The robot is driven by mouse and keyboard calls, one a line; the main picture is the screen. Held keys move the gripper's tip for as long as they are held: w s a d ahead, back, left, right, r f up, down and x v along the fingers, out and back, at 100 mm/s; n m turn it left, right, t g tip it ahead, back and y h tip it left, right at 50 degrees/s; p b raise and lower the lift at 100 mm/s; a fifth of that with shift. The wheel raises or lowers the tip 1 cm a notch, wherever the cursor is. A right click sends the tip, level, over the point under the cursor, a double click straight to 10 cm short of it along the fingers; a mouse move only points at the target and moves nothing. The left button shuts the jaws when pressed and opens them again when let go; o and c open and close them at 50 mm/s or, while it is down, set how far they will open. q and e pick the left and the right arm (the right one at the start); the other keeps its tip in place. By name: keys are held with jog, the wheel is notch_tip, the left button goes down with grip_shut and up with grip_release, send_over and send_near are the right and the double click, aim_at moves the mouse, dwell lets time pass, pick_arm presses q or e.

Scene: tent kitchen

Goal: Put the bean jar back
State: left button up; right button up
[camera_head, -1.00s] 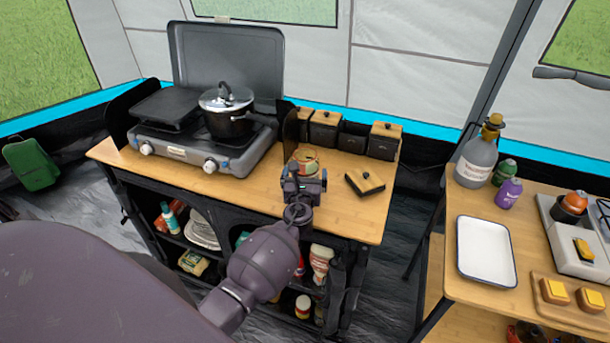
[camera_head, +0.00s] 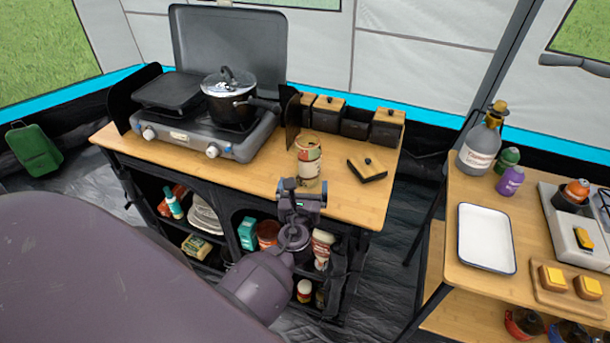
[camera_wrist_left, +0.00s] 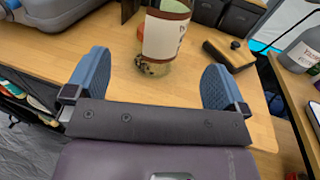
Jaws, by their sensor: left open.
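The bean jar (camera_head: 309,168) stands upright on the wooden counter, right of the stove and in front of the black canisters. It is a clear glass jar with a cream and brown label. In the left wrist view the jar (camera_wrist_left: 165,40) shows dark beans at its bottom, and its top is cut off. My left gripper (camera_head: 302,187) is at the counter's front edge, just in front of the jar. Its two blue fingers are spread wide in the left wrist view, with nothing held and the jar beyond them. My right gripper is not in view.
Several black canisters (camera_head: 356,123) line the counter's back edge; one lacks its lid. A wooden lid (camera_head: 367,170) lies right of the jar. A stove (camera_head: 205,135) with a pot (camera_head: 228,97) is left. Below are stocked shelves. A table with a white tray (camera_head: 486,238) is right.

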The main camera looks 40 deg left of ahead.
pick_arm(q)
jog(key=s+d+f+n+g+h, duration=0.2)
jog(key=s+f+n+h, duration=0.2)
jog(key=s+n, duration=0.6)
jog(key=s+d+f+n+g+h, duration=0.2)
jog(key=s+f+n, duration=0.4)
jog(key=n, duration=1.3)
jog(key=shift+s+d+h, duration=0.7)
jog(key=shift+s+h, duration=0.6)
jog(key=shift+s, duration=0.65)
jog(key=shift+f, duration=0.1)
